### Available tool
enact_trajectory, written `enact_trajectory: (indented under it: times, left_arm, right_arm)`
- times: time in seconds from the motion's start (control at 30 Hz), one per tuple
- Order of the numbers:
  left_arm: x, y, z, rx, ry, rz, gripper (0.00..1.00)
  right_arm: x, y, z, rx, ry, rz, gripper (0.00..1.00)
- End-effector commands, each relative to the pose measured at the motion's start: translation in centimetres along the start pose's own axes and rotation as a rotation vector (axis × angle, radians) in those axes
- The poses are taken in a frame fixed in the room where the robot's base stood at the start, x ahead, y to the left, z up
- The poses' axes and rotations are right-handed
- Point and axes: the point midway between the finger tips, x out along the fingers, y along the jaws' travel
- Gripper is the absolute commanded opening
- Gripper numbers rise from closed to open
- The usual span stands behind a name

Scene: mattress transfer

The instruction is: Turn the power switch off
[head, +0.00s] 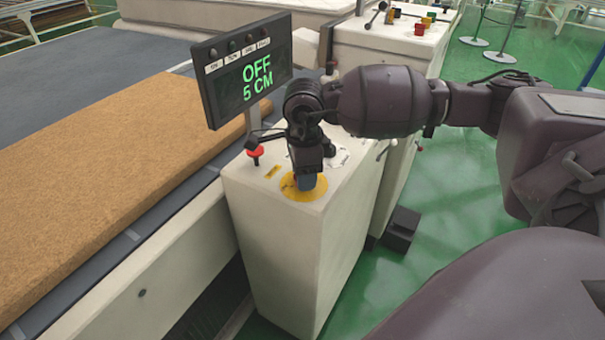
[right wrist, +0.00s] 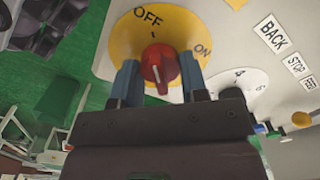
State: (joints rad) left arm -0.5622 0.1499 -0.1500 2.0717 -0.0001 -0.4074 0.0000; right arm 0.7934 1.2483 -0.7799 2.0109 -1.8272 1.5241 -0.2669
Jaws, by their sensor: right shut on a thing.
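The power switch is a red rotary knob (right wrist: 158,66) on a round yellow plate marked OFF and ON, in the right wrist view. Its ridge lies roughly in line with the OFF tick. My right gripper (right wrist: 158,80) is shut on the knob, with one blue finger on each side. In the head view my right gripper (head: 306,183) points down onto the yellow plate (head: 291,194) on top of the white control box (head: 290,235), and hides the knob. The display (head: 248,72) reads "OFF 5 CM" in green. My left gripper is not in view.
A red button (head: 255,152) stands on the box behind the yellow plate. A white dial (right wrist: 240,84) and BACK, STOP and FEED labels lie beside the knob. A brown mattress (head: 110,160) lies on the conveyor at left. Another control box (head: 400,40) stands behind.

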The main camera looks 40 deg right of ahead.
Motion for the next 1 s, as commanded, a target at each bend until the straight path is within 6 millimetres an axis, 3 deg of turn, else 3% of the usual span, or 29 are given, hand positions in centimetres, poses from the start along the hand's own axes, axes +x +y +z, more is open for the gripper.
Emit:
enact_trajectory:
  times: [0.67, 0.7, 0.8, 0.83, 1.0]
  left_arm:
    - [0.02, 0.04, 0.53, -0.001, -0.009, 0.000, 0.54]
    - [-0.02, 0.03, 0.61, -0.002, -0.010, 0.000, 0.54]
    - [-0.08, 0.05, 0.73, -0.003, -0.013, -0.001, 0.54]
    - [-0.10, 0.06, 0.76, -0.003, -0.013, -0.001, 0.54]
    - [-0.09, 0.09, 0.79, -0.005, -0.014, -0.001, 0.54]
  right_arm:
    - [-0.25, -0.12, 0.03, -0.055, -0.002, -0.005, 0.17]
    - [-0.25, -0.12, 0.03, -0.055, -0.002, -0.005, 0.46]
    - [-0.20, -0.09, 0.02, -0.054, -0.002, -0.004, 0.62]
    - [-0.18, -0.08, 0.02, -0.054, -0.002, -0.004, 0.66]
    - [-0.10, -0.04, 0.01, -0.054, -0.001, -0.002, 0.66]
